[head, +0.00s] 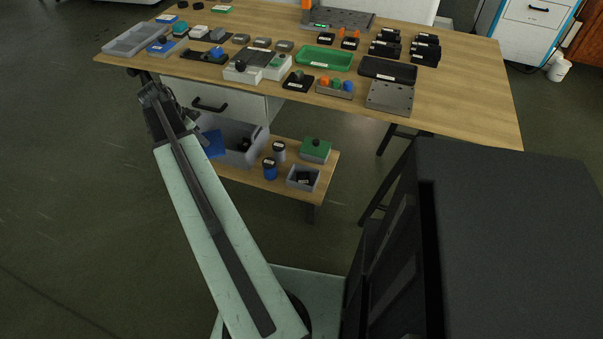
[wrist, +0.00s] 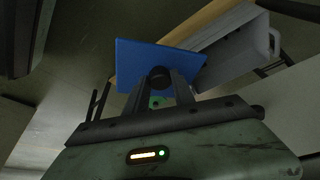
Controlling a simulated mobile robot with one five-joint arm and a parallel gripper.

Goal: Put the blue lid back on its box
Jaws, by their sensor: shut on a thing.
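The blue lid (wrist: 135,62) is a flat plate with a dark round knob (wrist: 160,76). My gripper (wrist: 161,84) is shut on this knob in the wrist view. In the head view the lid (head: 214,144) is tilted at the left end of the low shelf, in front of a large grey bin (head: 240,153). The fingers are hard to make out there. A small open grey box (head: 302,186) with dark contents stands at the shelf's front right. Which box the lid belongs to is not clear from the views.
The low wooden shelf (head: 248,178) also holds a green-lidded box (head: 315,152), a grey jar (head: 279,155) and a blue jar (head: 270,173). Above it, the workbench (head: 455,110) carries trays and many small parts. A drawer unit (head: 225,101) hangs under the bench. Floor at left is clear.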

